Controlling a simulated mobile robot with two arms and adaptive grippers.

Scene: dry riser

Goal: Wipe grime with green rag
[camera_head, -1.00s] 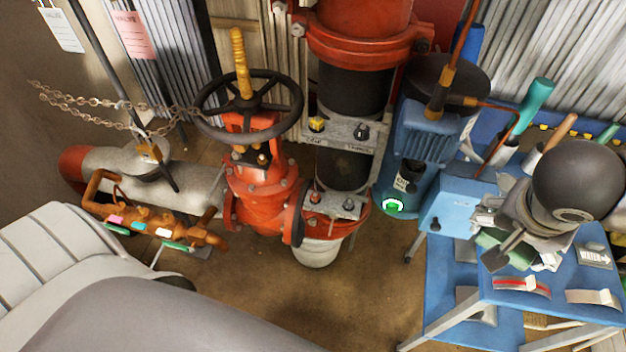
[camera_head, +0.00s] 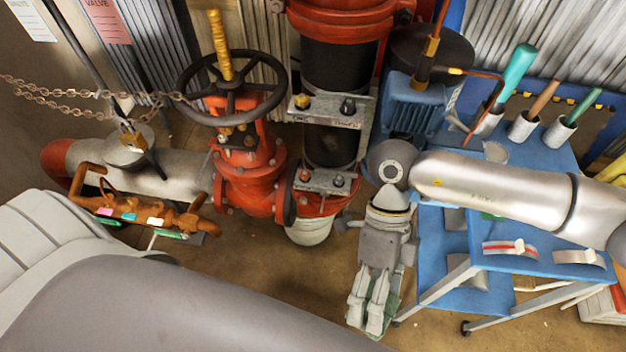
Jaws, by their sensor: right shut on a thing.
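My right gripper (camera_head: 371,312) points down in front of the blue cart, right of the red valve. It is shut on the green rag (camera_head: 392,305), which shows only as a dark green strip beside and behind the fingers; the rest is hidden. The gripper is apart from the red valve (camera_head: 248,180) and the red and black riser pipe (camera_head: 328,150). I cannot clearly pick out the grime; the floor and metal parts show general dirt. My left gripper is not in view.
A blue cart (camera_head: 440,290) stands at the right with handled tools in metal cups (camera_head: 524,125). A blue motor (camera_head: 415,100) stands behind my right wrist. An orange pipe manifold (camera_head: 135,212) and a chain (camera_head: 60,100) are at the left. Floor (camera_head: 270,265) is clear in the middle.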

